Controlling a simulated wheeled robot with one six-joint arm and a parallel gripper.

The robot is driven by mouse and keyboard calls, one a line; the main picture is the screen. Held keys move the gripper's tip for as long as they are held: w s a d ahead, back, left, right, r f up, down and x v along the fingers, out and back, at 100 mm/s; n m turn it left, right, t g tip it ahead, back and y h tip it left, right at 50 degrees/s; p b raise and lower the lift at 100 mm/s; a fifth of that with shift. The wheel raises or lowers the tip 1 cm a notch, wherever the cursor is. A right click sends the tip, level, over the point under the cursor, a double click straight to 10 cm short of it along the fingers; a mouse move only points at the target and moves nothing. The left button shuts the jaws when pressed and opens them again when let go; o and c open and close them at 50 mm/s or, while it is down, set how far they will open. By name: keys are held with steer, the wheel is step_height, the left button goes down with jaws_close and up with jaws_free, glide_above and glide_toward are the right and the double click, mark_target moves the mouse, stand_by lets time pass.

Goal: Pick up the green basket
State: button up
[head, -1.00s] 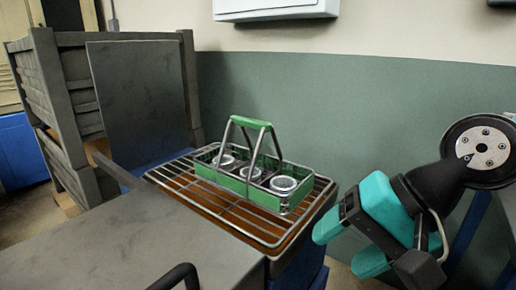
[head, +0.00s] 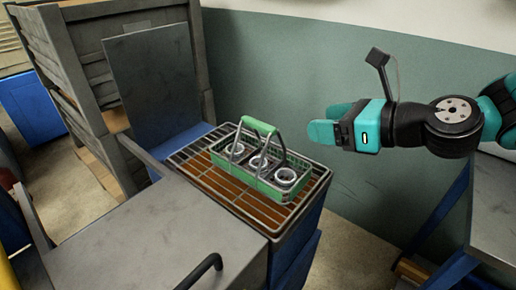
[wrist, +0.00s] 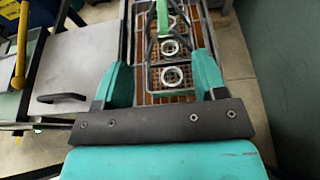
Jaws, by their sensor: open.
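The green basket (head: 266,183) stands upright on a wire rack (head: 234,202), with metal rings in its compartments. Its arched handle has a green grip bar (head: 260,127) on top. My gripper (head: 319,122) is open and empty, to the right of the handle in the head view and apart from it. In the wrist view the basket's green handle bar (wrist: 163,17) shows at the top, beyond the open teal fingers (wrist: 163,78).
A grey metal table (head: 150,240) with a dark handle (head: 203,270) lies left of the rack. A grey upright panel (head: 152,90) and a slatted crate (head: 70,85) stand behind it. The green wall (head: 330,65) runs behind. Another grey bench (head: 495,215) is at right.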

steer(key=p, duration=0.9)
glide_toward(263, 124)
steer(key=w+a, duration=0.2)
steer(key=a, duration=0.1)
steer(key=shift+f+p+x, duration=0.2)
steer(key=shift+p+x, duration=0.15)
steer(key=shift+x, duration=0.7)
steer(key=shift+f+p+x, duration=0.2)
steer(key=shift+p+x, duration=0.15)
steer(key=shift+x, duration=0.65)
steer(key=shift+f+p+x, duration=0.2)
steer(key=shift+p+x, duration=0.15)
steer(key=shift+x, duration=0.7)
steer(key=shift+s+d, duration=0.1)
steer(key=shift+d, duration=0.05)
jaws_close()
